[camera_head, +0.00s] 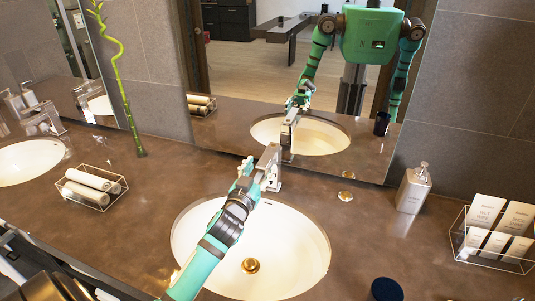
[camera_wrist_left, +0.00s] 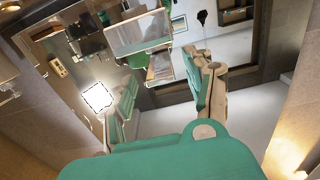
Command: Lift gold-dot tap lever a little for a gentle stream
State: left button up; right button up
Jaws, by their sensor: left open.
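A silver single-lever tap (camera_head: 272,166) stands behind the right-hand basin (camera_head: 180,240); its flat top part is raised toward the mirror. I cannot make out a gold dot on it. My left gripper (camera_head: 256,173) is open, at the left and front side of the tap's upper part. I cannot tell whether it touches the tap. In the left wrist view, the open fingers (camera_wrist_left: 168,85) spread apart, and a blocky metal part (camera_wrist_left: 137,33), apparently of the tap, shows above and between them. No water stream is visible in the basin. My right gripper is not seen.
A second tap (camera_head: 40,112) stands at the left basin (camera_head: 30,157). A wire basket of rolled towels (camera_head: 90,186), a soap dispenser (camera_head: 413,188), a bottle rack (camera_head: 495,230) and a dark blue cup (camera_head: 385,290) stand on the brown counter. The mirror (camera_head: 240,60) is close behind the tap.

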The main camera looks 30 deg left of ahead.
aim_at(267, 156)
pick_arm(q)
jog(key=x, duration=0.6)
jog(key=shift+w+p, duration=0.15)
jog(key=shift+p, duration=0.2)
grip_shut()
